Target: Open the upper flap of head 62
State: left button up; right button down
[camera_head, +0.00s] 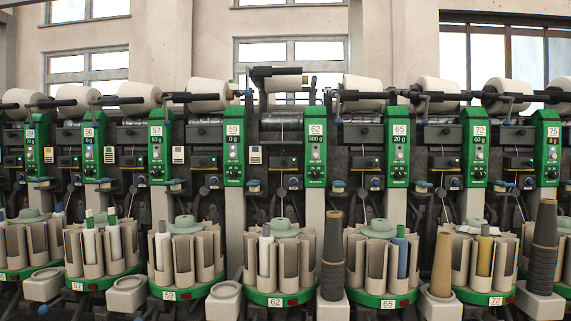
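Head 62 is near the middle of the head camera view, marked by a green panel (315,150) with "62" at its top and a "500 g" label. The round magazine of head 62 (276,299), green-rimmed with a "62" label, stands below and holds a white bobbin (265,252). Neither of my grippers is in view.
Similar heads run left and right, with panels 59 (234,147) and 65 (397,147). Pale yarn packages (363,92) sit on top of several. A tall dark cone stack (333,255) stands on a pale block right of magazine 62. A pale block (224,300) stands left.

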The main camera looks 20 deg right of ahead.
aim_at(281, 150)
jog(key=u, duration=0.55)
jog(key=i, duration=1.1)
jog(key=z, duration=0.55)
